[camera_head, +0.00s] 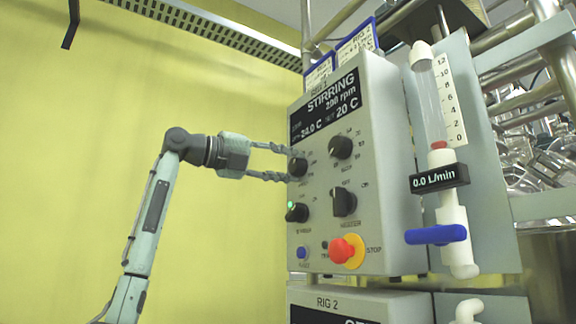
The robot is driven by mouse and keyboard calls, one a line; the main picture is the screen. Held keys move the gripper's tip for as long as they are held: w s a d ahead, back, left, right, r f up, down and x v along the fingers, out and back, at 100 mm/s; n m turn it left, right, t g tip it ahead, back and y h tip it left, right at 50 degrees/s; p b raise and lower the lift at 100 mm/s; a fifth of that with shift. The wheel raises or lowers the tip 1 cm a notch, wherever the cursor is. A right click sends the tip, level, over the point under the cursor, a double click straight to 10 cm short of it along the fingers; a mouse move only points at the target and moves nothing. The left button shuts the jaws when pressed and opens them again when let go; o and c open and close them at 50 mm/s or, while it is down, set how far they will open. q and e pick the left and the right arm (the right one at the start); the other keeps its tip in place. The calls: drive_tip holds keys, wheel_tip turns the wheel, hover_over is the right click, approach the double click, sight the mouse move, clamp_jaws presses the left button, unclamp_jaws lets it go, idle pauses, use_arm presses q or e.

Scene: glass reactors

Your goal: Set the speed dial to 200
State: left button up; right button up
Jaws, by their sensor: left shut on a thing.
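A grey control box (385,110) faces me with a black display (325,107) reading "STIRRING", an rpm value that looks like 200 or 290, 24.0 C and 20 C. Its upper left black dial (298,167) is between the fingertips of my left gripper (288,163), which reaches in from the left and is shut on it. The fingers partly cover this dial. The dial labels are too small to read, so I cannot tell surely that it is the speed dial. My right gripper is not in view.
Other controls are an upper right dial (341,147), a lower right knob (343,202), a green-lit knob (297,212), a blue button (302,252) and a red stop button (342,250). A flowmeter (438,177) with a blue handle stands right. The left is open before a yellow wall.

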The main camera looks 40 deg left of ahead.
use_arm(q)
drive_tip(key=o, duration=1.2)
drive_tip(key=shift+c, duration=0.2)
drive_tip(key=v, duration=1.2)
